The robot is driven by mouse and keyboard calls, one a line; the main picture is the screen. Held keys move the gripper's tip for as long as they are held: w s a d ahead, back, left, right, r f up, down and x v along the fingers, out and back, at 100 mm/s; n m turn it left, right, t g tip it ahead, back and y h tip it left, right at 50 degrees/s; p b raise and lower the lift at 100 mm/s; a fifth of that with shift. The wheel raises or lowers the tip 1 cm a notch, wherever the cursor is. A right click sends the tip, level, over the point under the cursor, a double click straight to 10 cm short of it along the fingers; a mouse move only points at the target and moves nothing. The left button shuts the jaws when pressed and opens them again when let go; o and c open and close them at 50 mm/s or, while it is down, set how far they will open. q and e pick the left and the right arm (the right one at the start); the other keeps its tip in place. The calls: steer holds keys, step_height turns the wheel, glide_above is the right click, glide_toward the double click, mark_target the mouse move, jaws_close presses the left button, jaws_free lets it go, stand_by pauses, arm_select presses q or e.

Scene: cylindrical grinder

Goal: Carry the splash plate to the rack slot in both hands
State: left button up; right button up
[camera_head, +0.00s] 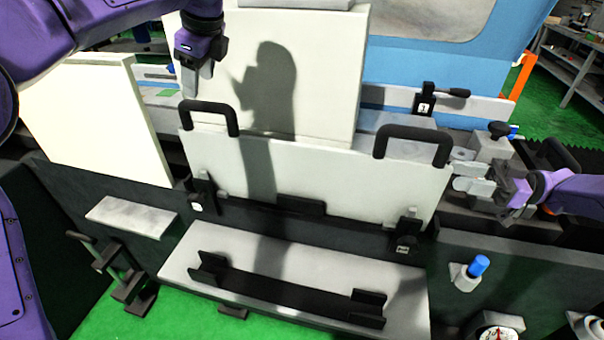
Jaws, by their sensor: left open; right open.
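The splash plate (320,179) is a pale upright panel with a left black handle (210,112) and a right black handle (412,140) on its top edge. It stands at the machine front, with black clips at its lower corners. My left gripper (190,82) is open and empty, above and slightly left of the left handle, apart from it. My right gripper (466,177) is open beside the plate's right edge, below and right of the right handle; whether it touches the plate cannot be told. The black rack slot (290,291) lies empty on a grey shelf (405,300) below the plate.
A cream panel (95,115) stands at the left and a larger one (330,50) behind the plate. A black lever clamp (425,100) is behind the right handle. A blue knob (478,266) and a gauge (497,332) are at the lower right. Green floor shows in front.

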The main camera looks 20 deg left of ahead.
arm_select(q)
steer(key=x, duration=0.5)
steer(key=shift+w, duration=0.1)
arm_select(e)
glide_toward(418, 197)
steer(key=shift+w+a+f, duration=0.1)
steer(key=shift+w+a, duration=0.1)
steer(key=shift+a, duration=0.35)
steer(key=shift+w+a+f, duration=0.1)
steer(key=shift+w+a, duration=0.1)
steer(key=shift+a, duration=0.35)
arm_select(q)
steer(key=x, duration=0.5)
steer(key=shift+a+f, duration=0.1)
steer(key=shift+f, duration=0.2)
arm_select(e)
steer(key=a, duration=0.7)
steer(key=shift+a+f, duration=0.15)
steer(key=shift+a, duration=0.15)
arm_select(q)
steer(key=shift+c, duration=0.3)
arm_select(e)
steer(key=shift+c, duration=0.3)
